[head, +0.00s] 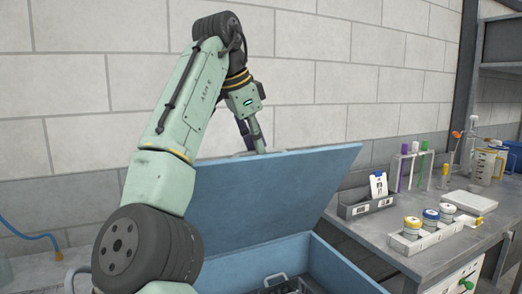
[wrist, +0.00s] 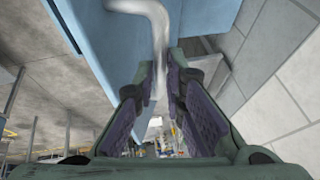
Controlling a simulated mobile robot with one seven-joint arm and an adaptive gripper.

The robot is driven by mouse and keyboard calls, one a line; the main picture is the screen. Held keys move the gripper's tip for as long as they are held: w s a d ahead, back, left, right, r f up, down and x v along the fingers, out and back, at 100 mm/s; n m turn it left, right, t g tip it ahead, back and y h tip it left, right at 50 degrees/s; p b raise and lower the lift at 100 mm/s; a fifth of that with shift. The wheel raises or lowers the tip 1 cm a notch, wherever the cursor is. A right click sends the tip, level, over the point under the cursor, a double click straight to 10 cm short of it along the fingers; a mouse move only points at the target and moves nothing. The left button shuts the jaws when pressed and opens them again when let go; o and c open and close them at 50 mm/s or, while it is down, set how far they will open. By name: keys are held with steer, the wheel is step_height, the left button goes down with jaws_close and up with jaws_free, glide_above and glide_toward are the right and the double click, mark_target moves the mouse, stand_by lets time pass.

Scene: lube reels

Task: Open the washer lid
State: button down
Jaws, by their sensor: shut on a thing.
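The washer is a blue box (head: 326,268) low in the head view, with its blue lid (head: 270,190) standing raised and tilted at the back. The lid also fills the upper middle of the wrist view (wrist: 203,22). My gripper (head: 257,149) is at the lid's top edge, partly behind it. In the wrist view my gripper (wrist: 160,75) has its two purple-padded fingers closed around a bent grey metal handle (wrist: 155,18) on the lid. The handle is hidden in the head view. My arm covers the lid's left side.
Dark and metal parts (head: 283,284) show inside the washer. To the right, a grey bench (head: 405,262) holds a grey bin (head: 366,207), a rack of capped jars (head: 420,234) and tubes (head: 412,168). A block wall (head: 330,100) stands behind the lid.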

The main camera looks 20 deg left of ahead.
steer(key=shift+w+a+f, duration=0.25)
steer(key=shift+w+a, duration=0.35)
steer(key=shift+a, duration=0.25)
steer(key=shift+w+a+f, duration=0.2)
steer(key=shift+w+a, duration=0.35)
steer(key=shift+a, duration=0.25)
steer(key=c, duration=2)
jaws_free()
steer(key=shift+o, duration=1.1)
steer(key=shift+w+a+f, duration=0.15)
steer(key=shift+w, duration=0.2)
steer(key=shift+o, duration=0.6)
steer(key=shift+s+d+r, duration=0.1)
steer(key=shift+d+r, duration=0.1)
steer(key=shift+r, duration=0.05)
steer(key=shift+s+d, duration=0.1)
